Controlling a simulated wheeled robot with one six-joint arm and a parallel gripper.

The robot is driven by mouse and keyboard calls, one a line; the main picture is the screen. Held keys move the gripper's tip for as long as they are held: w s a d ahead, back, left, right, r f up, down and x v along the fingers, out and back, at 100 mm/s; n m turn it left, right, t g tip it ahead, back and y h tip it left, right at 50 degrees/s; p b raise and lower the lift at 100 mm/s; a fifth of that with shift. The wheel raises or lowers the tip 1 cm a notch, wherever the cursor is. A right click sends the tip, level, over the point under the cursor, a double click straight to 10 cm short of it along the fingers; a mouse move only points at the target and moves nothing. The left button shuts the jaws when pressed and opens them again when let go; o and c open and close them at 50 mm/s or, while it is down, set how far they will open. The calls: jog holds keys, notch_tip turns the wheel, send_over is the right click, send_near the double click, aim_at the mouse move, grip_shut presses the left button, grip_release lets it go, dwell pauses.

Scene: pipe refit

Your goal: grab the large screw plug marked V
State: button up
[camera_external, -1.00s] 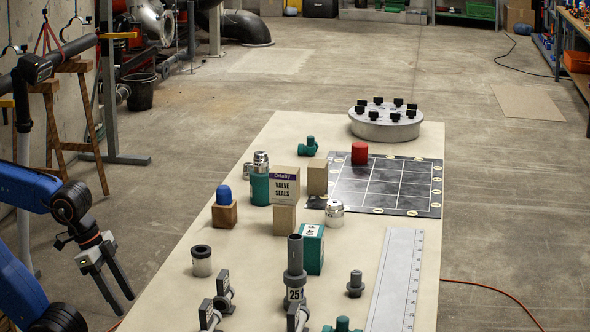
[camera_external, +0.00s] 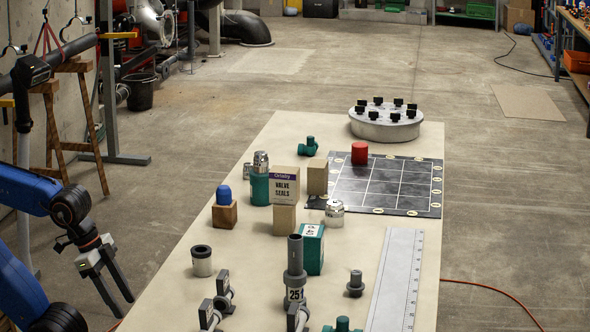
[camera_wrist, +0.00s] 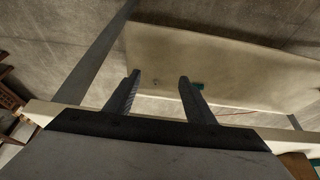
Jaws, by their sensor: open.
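I cannot make out a V mark on any part, so I cannot tell which is the large screw plug. Candidates are a silver ribbed plug (camera_external: 334,213) on the table beside the dark grid board, a silver plug (camera_external: 260,162) on top of a teal fitting (camera_external: 260,188), and a smaller silver piece (camera_external: 247,171) beside that fitting. My gripper (camera_external: 125,306) is open and empty off the table's left edge, pointing down and well away from these parts. In the wrist view its two fingers (camera_wrist: 158,84) stand apart with nothing between them.
The pale table (camera_external: 178,287) carries a Valve Seals box (camera_external: 285,187), wooden blocks, a blue-topped block (camera_external: 224,213), a teal box (camera_external: 310,250), grey pipe fittings and a ruler (camera_external: 395,280). A bolted flange (camera_external: 385,125) stands at the back.

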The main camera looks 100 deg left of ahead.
jog(key=shift+c, duration=0.9)
